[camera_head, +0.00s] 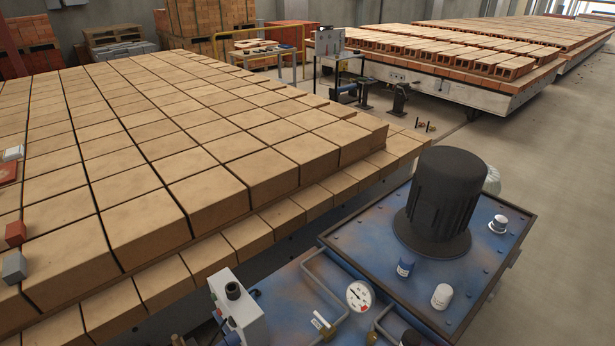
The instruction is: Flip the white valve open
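A blue machine (305,281) stands at the lower right. On its front part, a brass fitting with a small white handle or tag (320,319) sits beside a round white gauge (359,296). It may be the white valve; it is too small to tell its setting. Neither of my grippers is in view.
A large black motor housing (440,200) rises from the machine. Curved pipes (325,285) and a grey control box (236,308) are near the gauge. Stacked tan bricks (150,150) fill the left. The floor at right (555,170) is clear.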

